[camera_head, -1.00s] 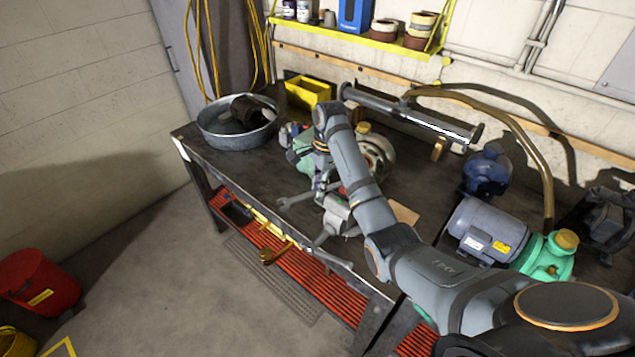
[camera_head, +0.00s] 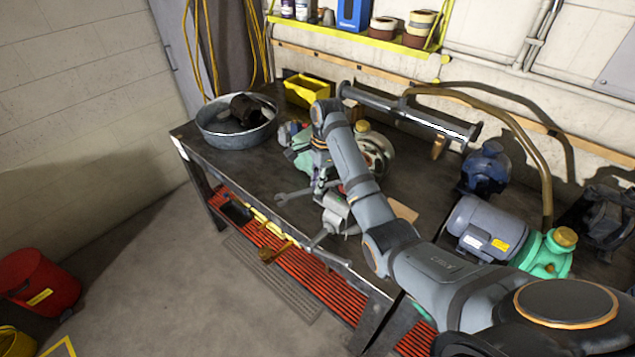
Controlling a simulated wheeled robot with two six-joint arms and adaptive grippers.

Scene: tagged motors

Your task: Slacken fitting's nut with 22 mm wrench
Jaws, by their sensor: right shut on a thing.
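My right gripper (camera_head: 322,180) is over the front part of the workbench, partly hidden by my own arm. It is shut on a grey open-ended wrench (camera_head: 293,194), whose open jaw points left, near the bench's front edge. The wrench's size marking is too small to read. A grey metal piece (camera_head: 336,207), which looks like the fitting, sits just in front of the gripper. Its nut cannot be made out, nor whether the wrench touches it. My left gripper is not in view.
The dark workbench (camera_head: 235,168) carries a metal basin (camera_head: 212,133), a yellow bin (camera_head: 308,88) and a green pump (camera_head: 298,150) behind the gripper. A grey motor with a green pump end (camera_head: 545,255) and a blue motor (camera_head: 486,170) stand at right. Bare bench lies left of the wrench.

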